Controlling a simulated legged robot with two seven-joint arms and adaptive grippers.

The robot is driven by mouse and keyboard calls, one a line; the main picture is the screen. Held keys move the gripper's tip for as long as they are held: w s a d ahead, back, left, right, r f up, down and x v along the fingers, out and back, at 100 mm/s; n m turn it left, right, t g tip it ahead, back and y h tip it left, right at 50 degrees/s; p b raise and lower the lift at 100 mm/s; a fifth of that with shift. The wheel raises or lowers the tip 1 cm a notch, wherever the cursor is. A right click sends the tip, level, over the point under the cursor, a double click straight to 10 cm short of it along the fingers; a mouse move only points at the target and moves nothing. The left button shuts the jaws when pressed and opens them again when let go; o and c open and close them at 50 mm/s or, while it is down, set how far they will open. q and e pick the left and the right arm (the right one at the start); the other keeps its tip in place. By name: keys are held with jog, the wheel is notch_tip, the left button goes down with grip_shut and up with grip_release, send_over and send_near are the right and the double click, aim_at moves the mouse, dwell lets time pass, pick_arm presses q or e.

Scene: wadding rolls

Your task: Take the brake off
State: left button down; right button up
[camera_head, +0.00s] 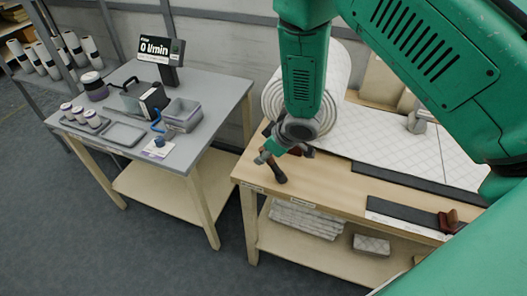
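A large white quilted wadding roll (338,78) lies at the back of the wooden bench, with its sheet (385,140) spread to the right. A dark brown lever-like handle (276,173) stands at the bench's left end; I cannot tell for sure whether it is the brake. My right gripper (284,150), on the green arm coming in from the upper right, is directly above and beside this handle. The wrist hides much of the fingers and the roll's near end. I cannot tell whether they touch the handle. My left gripper is out of view.
A grey-topped table (205,90) on the left holds a "0 l/min" display (160,49), tubs, trays and a blue-handled tool (158,127). A reddish-brown piece (449,222) sits at the bench's front right edge. Folded wadding (306,219) lies on the lower shelf. Floor between is clear.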

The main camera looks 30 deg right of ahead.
jog(key=shift+d+r, duration=0.15)
jog(key=v, duration=1.1)
jog(key=shift+s+r, duration=0.2)
jog(key=shift+r, duration=0.05)
